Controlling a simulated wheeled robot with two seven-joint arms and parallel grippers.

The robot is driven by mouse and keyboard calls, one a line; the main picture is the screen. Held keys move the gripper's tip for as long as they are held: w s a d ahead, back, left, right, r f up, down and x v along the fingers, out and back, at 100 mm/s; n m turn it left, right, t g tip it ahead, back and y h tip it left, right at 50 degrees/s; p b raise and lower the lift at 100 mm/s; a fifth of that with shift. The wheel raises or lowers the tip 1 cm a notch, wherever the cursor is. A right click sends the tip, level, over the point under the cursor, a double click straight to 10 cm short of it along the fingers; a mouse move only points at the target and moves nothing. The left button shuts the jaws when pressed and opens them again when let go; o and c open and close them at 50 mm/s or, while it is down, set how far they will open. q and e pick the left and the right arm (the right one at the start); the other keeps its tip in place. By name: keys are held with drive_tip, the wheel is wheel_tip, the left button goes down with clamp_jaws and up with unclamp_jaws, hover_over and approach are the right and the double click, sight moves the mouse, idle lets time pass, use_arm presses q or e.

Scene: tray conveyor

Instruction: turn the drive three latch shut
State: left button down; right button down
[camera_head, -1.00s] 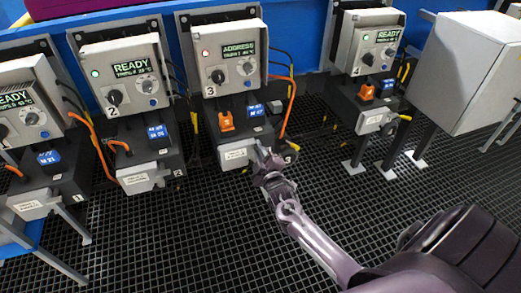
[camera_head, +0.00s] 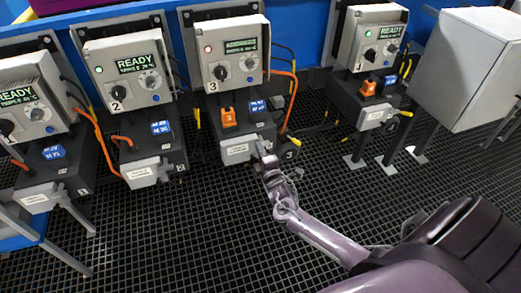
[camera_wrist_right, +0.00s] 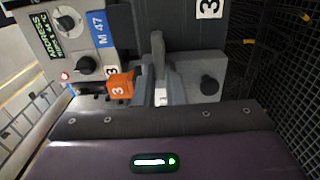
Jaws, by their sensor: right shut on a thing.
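Drive three (camera_head: 231,65) is a grey control box marked 3 with a lit red lamp, a dark knob and a green screen. It also shows at the upper left in the right wrist view (camera_wrist_right: 84,40). Below it is a dark base with an orange block marked 3 (camera_head: 228,117) and a pale front plate (camera_head: 238,150). My right gripper (camera_head: 263,152) is at the right end of this plate. In the right wrist view its fingers (camera_wrist_right: 158,88) are shut on the upright light grey latch handle (camera_wrist_right: 157,48). The fingers hide the latch's lower part. My left gripper is out of view.
Drive two (camera_head: 124,70) and another unit stand to the left, drive four (camera_head: 369,40) to the right, with green lamps. A large grey cabinet (camera_head: 468,65) is at the far right. Orange cables hang between units. The black grid floor (camera_head: 180,240) in front is clear.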

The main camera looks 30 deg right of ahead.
idle(0.4)
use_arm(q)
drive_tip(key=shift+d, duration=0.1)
use_arm(e)
drive_tip(key=c, duration=1.5)
unclamp_jaws()
